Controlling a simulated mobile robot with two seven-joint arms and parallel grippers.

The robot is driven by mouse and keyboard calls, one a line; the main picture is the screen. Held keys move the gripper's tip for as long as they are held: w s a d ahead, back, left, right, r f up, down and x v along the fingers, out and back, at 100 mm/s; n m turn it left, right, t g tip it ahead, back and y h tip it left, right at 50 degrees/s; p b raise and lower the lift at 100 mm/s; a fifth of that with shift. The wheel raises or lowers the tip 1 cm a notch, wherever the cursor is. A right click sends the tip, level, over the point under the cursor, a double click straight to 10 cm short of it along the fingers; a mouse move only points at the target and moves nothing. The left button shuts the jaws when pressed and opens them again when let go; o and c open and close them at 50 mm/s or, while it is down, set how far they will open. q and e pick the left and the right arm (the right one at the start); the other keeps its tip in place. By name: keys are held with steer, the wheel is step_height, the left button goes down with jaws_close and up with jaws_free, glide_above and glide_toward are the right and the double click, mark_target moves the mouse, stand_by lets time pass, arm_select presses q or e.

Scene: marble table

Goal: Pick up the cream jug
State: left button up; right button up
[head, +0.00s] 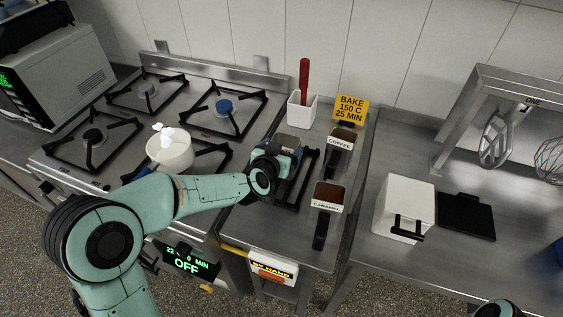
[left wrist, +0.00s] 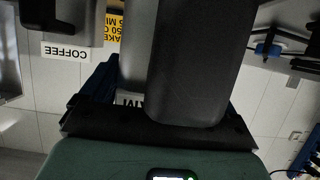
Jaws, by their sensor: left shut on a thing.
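The cream jug (head: 289,143) shows in the head view as a grey container just beyond my left gripper (head: 279,171), between the stove and the coffee container. My left gripper is shut on it, and the wrist hides its lower part. In the left wrist view a large dark grey rounded piece (left wrist: 203,65) fills the middle, close to the camera, between the blue-black fingers. I cannot tell whether the jug is clear of the counter.
The coffee container (head: 341,141) and caramel container (head: 328,197) stand close on the right, black handles toward me. A white holder (head: 301,110) with a red-handled tool is behind. A white pot (head: 170,152) sits on the stove at left. A white box (head: 404,205) stands farther right.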

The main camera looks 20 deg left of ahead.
arm_select(q)
step_height(320, 180, up, 20)
steer(key=p, duration=1)
steer(key=o, duration=0.8)
steer(key=shift+c, duration=0.9)
arm_select(e)
steer(key=w+r+t, duration=0.1)
steer(key=w+r, duration=0.8)
steer(key=r, duration=0.3)
steer(key=shift+r, duration=0.25)
